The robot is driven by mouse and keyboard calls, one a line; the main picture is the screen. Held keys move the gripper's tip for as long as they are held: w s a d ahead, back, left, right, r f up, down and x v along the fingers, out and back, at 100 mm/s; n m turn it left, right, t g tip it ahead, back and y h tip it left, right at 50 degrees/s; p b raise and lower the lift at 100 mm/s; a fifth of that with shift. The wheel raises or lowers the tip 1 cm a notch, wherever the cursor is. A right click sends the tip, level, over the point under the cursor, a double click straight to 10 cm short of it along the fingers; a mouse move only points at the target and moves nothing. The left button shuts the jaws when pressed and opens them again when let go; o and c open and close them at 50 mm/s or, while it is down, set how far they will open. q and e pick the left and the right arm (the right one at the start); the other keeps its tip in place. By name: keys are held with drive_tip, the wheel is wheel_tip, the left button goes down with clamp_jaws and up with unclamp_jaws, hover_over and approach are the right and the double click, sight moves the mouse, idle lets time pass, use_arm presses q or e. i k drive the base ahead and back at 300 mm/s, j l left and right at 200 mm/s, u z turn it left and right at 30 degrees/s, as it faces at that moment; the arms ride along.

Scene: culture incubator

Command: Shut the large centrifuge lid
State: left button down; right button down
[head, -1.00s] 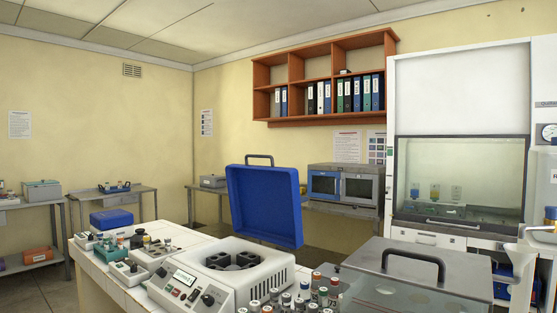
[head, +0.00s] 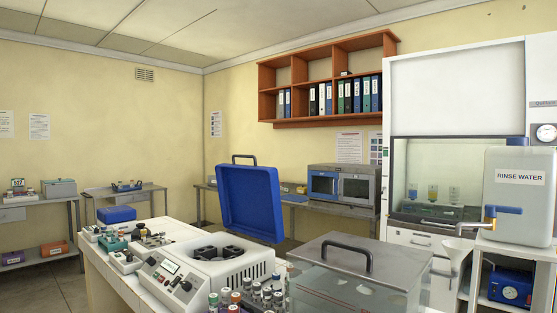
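The large centrifuge (head: 220,283) is a white machine on the bench, with a control panel on its front left and a dark rotor (head: 219,253) showing in its open bowl. Its blue lid (head: 249,201) stands raised and tilted back at the rear of the bowl, with a dark handle (head: 244,157) at its top edge. Neither of my grippers shows in the head view.
Several capped vials (head: 255,297) stand in front of the centrifuge. A clear-sided box with a grey lid (head: 340,262) and handle is close on its right. Small instruments (head: 116,243) crowd the bench's left. A rinse water container (head: 519,195) stands at far right.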

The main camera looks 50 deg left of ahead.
sight(249, 200)
drive_tip(key=i+l+z, duration=0.2)
drive_tip(key=l, duration=0.15)
drive_tip(key=i+l+z, duration=0.2)
drive_tip(key=l, duration=0.2)
drive_tip(key=i+l+z, duration=0.3)
drive_tip(key=i+l, duration=0.25)
drive_tip(key=i, duration=0.2)
drive_tip(key=i+u, duration=0.3)
drive_tip(key=i, duration=0.2)
drive_tip(key=i+l+u, duration=0.15)
drive_tip(key=i+u, duration=0.2)
drive_tip(key=i, duration=0.15)
drive_tip(key=i+l+u, duration=0.1)
drive_tip(key=i+u, duration=0.3)
drive_tip(key=i, duration=0.75)
drive_tip(key=i+u, duration=0.25)
drive_tip(key=i, duration=0.3)
drive_tip(key=i+l+u, duration=0.1)
drive_tip(key=i+u, duration=0.15)
drive_tip(key=i, duration=0.25)
drive_tip(key=i+u, duration=0.95)
drive_tip(key=i+j+u, duration=0.1)
drive_tip(key=i+u, duration=0.65)
drive_tip(key=u, duration=0.2)
drive_tip(key=i+u, duration=0.45)
drive_tip(key=i, duration=0.65)
